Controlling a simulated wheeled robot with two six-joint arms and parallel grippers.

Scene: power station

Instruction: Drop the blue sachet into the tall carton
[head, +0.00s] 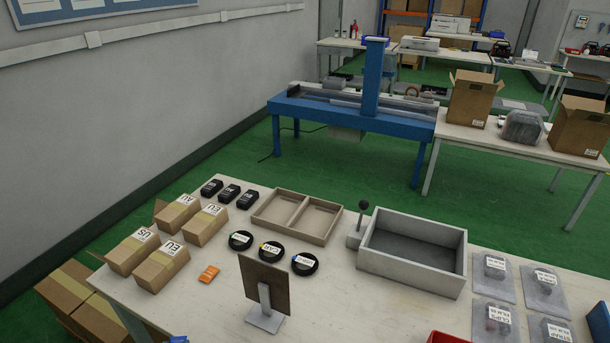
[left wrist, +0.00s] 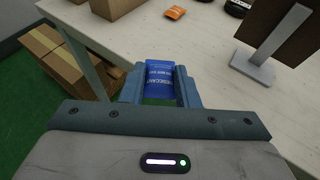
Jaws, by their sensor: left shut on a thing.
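My left gripper (left wrist: 159,72) is shut on a blue sachet (left wrist: 159,84) with white print, which stands between the two fingers in the left wrist view. The gripper is near the left end of the table, by its edge. In the head view, only small blue bits show at the bottom edge there. Brown cartons (head: 68,288) stand low beside the table's left end, also in the left wrist view (left wrist: 58,55). Two taller open cartons stand on the far right table, one left (head: 470,98) and one right (head: 578,128). My right gripper is not in view.
The near table (head: 355,300) holds labelled small boxes (head: 205,224), an orange sachet (head: 208,274), black discs (head: 272,251), a divided tray (head: 297,216), a grey bin (head: 412,250) and an upright brown panel (head: 265,286). Bagged items lie at right.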

